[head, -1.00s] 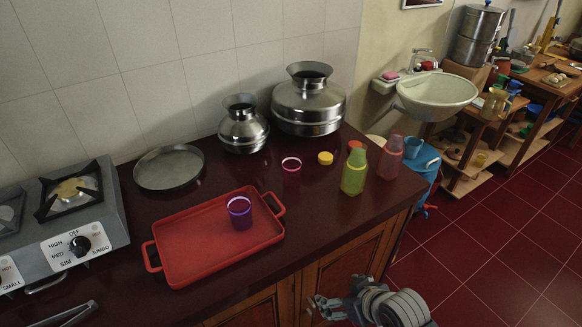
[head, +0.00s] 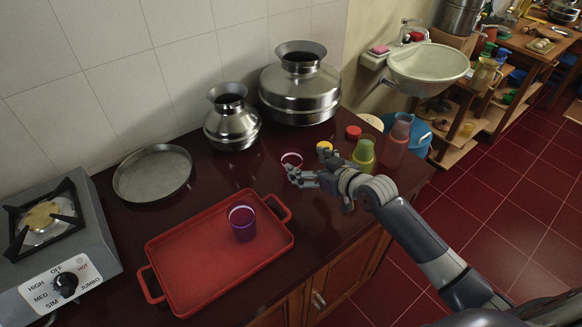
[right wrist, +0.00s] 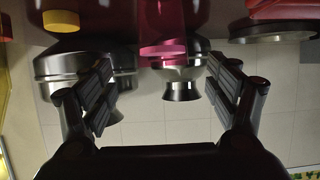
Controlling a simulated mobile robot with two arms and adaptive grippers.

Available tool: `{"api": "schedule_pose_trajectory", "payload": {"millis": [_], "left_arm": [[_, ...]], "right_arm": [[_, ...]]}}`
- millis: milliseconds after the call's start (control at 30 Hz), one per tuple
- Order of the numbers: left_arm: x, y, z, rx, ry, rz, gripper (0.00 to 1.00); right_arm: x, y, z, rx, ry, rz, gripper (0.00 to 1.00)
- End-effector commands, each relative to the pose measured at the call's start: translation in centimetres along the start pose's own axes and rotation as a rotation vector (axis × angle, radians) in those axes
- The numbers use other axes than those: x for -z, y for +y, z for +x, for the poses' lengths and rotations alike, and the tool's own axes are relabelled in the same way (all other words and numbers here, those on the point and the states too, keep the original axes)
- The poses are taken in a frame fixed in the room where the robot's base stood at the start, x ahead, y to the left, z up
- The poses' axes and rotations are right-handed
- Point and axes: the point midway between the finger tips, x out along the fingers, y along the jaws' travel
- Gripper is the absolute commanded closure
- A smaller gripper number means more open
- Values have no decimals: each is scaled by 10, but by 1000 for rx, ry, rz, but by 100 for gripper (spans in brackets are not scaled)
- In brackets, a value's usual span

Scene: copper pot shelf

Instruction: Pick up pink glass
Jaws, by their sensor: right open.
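The pink glass (head: 291,159) stands on the dark red counter, left of the yellow lid, with its lower part hidden by my right gripper in the head view. In the right wrist view the pink glass (right wrist: 165,28) shows upside down, in line with the gap between the fingers. My right gripper (head: 289,174) is open and empty, close in front of the glass. The wrist view shows its two fingers (right wrist: 168,78) spread wide, with nothing between them. I cannot tell whether it touches the glass. My left gripper is out of view.
A red tray (head: 180,285) with a purple glass (head: 242,224) lies left of the gripper. Two steel pots (head: 232,125) (head: 300,92) stand behind. A yellow lid (head: 324,147), a green bottle (head: 363,155) and a pink bottle (head: 396,145) stand close on the right.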

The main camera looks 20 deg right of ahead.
Motion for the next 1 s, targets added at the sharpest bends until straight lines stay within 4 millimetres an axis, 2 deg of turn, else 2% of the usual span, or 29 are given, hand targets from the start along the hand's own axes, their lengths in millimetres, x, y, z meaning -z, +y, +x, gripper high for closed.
{"api": "schedule_pose_trajectory", "payload": {"millis": [100,200,367,533,700,1000], "left_arm": [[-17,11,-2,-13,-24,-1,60],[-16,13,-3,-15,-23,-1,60],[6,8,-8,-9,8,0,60],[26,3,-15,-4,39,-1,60],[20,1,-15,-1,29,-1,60],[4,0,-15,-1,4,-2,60]], "right_arm": [[1,-1,12,1,0,0,19],[0,-1,17,1,-1,0,19],[2,-2,29,1,-1,0,19],[2,-4,51,1,-1,1,19],[0,-4,66,0,-1,0,19],[-1,-4,68,1,-1,-2,19]]}}
